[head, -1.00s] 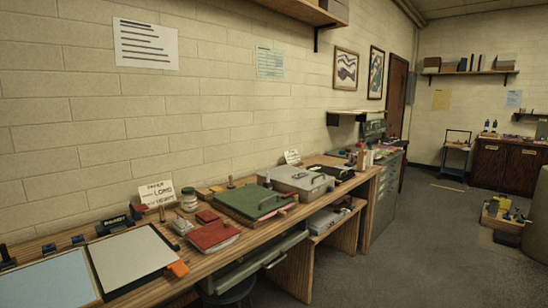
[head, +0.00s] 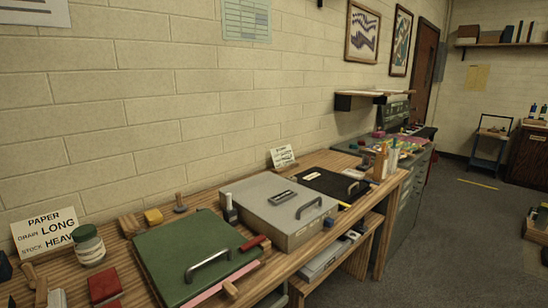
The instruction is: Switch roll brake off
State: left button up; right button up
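I cannot make out a roll brake or its switch in the head view. The wooden bench (head: 292,258) runs along the wall and holds a green lidded case (head: 175,245), a grey metal box (head: 285,232) with a handle, and a black flat case (head: 320,180) behind it. A grey-green drawer cabinet (head: 408,195) stands past the bench's far end, with coloured items on top too small to tell apart. Neither of my grippers shows.
A card reading "PAPER, DRAIN LONG, STOCK HEAVY" (head: 45,232) and a jar with a green lid (head: 88,246) stand at the left. A small wall shelf (head: 372,94) juts out above the cabinet. Grey floor (head: 450,235) is open at the right.

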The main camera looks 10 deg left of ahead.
aim_at(368, 162)
jog(key=i+l+u, duration=0.2)
jog(key=i, duration=0.3)
jog(key=i+l+u, duration=0.25)
jog(key=l, duration=1.9)
jog(key=k+l+u, duration=0.1)
jog(key=l+u, duration=0.15)
jog(key=l, duration=1.85)
